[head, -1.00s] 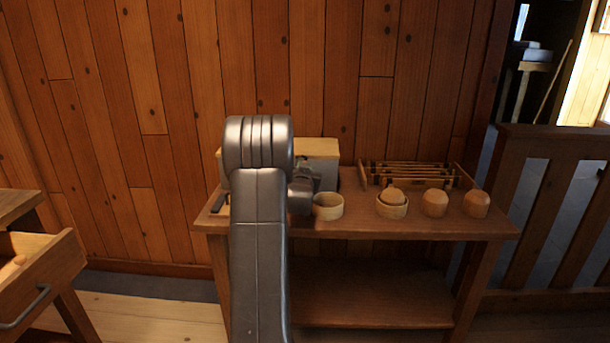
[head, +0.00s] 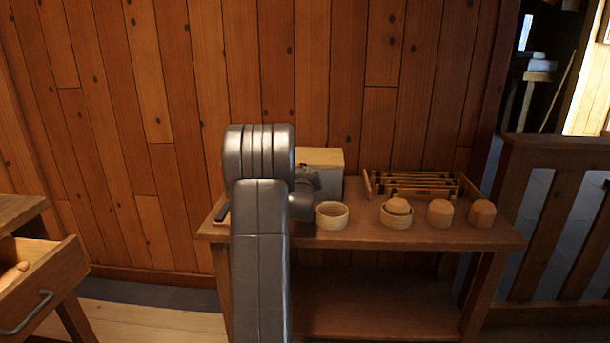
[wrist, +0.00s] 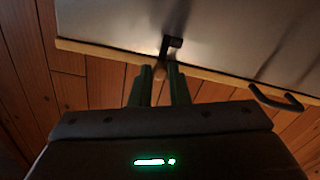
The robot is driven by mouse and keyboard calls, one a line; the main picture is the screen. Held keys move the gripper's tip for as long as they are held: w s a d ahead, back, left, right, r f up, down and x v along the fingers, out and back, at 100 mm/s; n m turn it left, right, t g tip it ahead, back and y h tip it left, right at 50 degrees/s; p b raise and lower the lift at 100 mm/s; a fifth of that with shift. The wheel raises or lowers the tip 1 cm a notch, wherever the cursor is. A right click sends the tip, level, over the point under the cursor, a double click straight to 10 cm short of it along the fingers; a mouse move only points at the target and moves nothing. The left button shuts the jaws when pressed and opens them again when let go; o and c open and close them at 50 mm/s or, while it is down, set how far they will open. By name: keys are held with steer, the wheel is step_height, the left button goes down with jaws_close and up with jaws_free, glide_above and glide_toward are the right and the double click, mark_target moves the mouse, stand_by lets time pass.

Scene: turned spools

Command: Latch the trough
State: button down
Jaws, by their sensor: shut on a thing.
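The trough appears to be the pale grey box with a wooden top edge (head: 331,178) at the back of the bench, partly hidden behind my arm in the head view. In the wrist view its pale face (wrist: 110,25) and wooden edge (wrist: 215,77) fill the top. A small dark latch (wrist: 174,43) stands on that face, just beyond my fingertips. My gripper (wrist: 162,75) is shut on a small piece at the latch's near end, partly hidden between the fingers. In the head view my arm hides the fingers.
On the bench (head: 400,238), a round wooden bowl (head: 332,215) stands right of my arm. Farther right are another bowl holding a turned piece (head: 397,213), two turned pieces and a slatted rack (head: 415,185). A dark curved handle (wrist: 277,98) shows in the wrist view. An open drawer (head: 40,285) juts out at left.

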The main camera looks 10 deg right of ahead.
stand_by(0.3)
steer(key=c, duration=1.4)
jaws_free()
steer(key=v, duration=1.4)
steer(key=shift+w, duration=0.1)
steer(key=x, duration=1.3)
steer(key=shift+w+d, duration=0.15)
steer(key=shift+w, duration=0.25)
